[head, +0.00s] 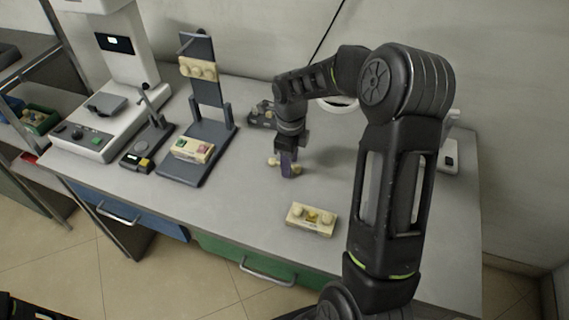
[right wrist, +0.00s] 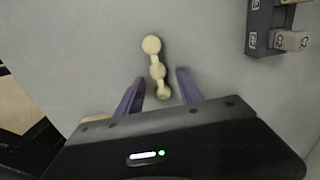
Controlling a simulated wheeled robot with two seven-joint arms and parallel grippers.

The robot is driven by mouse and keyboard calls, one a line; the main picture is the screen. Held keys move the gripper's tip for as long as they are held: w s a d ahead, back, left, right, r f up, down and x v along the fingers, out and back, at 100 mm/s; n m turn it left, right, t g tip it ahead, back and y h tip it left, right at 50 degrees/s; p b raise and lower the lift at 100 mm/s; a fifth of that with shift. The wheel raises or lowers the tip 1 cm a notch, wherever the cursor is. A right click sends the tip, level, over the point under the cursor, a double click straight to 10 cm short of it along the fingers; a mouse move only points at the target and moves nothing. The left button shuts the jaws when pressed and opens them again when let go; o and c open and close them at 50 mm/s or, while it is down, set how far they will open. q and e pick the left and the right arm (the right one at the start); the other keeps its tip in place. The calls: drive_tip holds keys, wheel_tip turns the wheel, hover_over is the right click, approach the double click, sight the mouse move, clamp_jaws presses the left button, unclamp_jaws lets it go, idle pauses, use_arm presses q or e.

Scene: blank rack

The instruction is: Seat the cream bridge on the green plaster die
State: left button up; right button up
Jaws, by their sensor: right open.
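A cream bridge of three rounded lobes (right wrist: 155,65) shows in the right wrist view, apparently on the bench top. Its near end lies between the spread purple fingers of my right gripper (right wrist: 160,88).
A cream block with a yellow middle (head: 311,218) lies near the bench's front edge. The dark stand (head: 205,90) carries another cream piece (head: 198,70) high up. A white machine (head: 105,120) stands left. A grey labelled holder (head: 262,115) is behind my gripper.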

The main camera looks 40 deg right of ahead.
drive_tip(key=shift+c, duration=0.4)
clamp_jaws()
idle(0.4)
